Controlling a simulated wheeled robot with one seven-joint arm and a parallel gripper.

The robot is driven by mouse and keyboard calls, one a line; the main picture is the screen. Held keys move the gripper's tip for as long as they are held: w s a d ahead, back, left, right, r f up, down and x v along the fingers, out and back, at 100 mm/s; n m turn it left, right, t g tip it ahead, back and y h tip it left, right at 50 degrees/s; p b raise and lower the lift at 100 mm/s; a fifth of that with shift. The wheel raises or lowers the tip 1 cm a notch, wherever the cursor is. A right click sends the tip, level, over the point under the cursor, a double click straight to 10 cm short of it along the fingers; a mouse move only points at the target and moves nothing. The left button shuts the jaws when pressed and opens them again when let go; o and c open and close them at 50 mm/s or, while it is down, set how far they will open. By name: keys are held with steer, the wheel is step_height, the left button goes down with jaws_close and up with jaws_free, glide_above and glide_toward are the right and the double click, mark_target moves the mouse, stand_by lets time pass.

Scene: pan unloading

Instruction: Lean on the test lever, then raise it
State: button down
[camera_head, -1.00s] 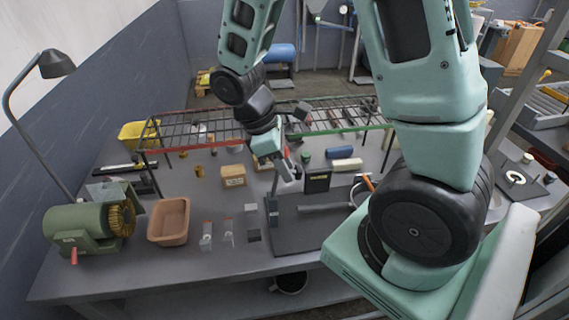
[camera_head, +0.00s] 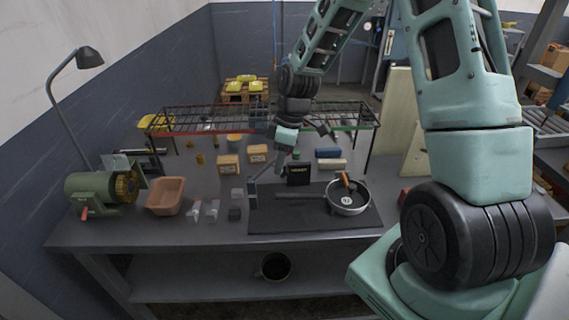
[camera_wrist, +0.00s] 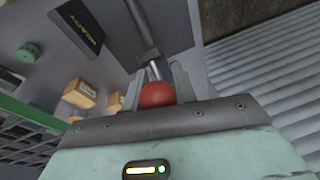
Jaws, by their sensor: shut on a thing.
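The test lever (camera_head: 263,176) is a thin rod that rises on a slant from a small post (camera_head: 252,194) at the left end of a dark board (camera_head: 290,218). My gripper (camera_head: 281,166) is at the upper end of the rod. In the wrist view the red ball knob (camera_wrist: 156,94) sits between the fingers of my gripper (camera_wrist: 157,82), which are shut on it. The rod (camera_wrist: 154,70) runs from the knob away toward the board. In the head view the knob is hidden by the gripper.
A black READY sign (camera_head: 298,174) stands just right of my gripper. A pan (camera_head: 347,208) with an orange and black handle sits on the board. A wire rack (camera_head: 215,116) spans behind. A tan bin (camera_head: 166,197) and a green motor (camera_head: 98,192) are at left.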

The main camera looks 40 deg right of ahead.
mark_target(287, 170)
steer(key=f+y, duration=0.1)
steer(key=d+f+t+y+b, duration=0.1)
steer(key=s+f+y, duration=0.1)
steer(key=shift+d+t+b, duration=0.3)
steer(key=shift+t+b, duration=0.1)
steer(key=shift+s+d+f+t+y+b, duration=0.1)
steer(key=shift+s+f+t+y+b, duration=0.05)
steer(key=shift+f+t+y+b, duration=0.4)
steer(key=shift+s+d+f+t+y+b, duration=0.1)
steer(key=shift+f+t+y+b, duration=0.25)
steer(key=shift+f+y, duration=0.35)
steer(key=shift+f+b, duration=0.3)
steer(key=shift+f, duration=0.25)
steer(key=shift+s+f, duration=0.15)
steer(key=shift+f, duration=0.1)
steer(key=c, duration=1.1)
jaws_free()
steer(key=shift+r, duration=0.1)
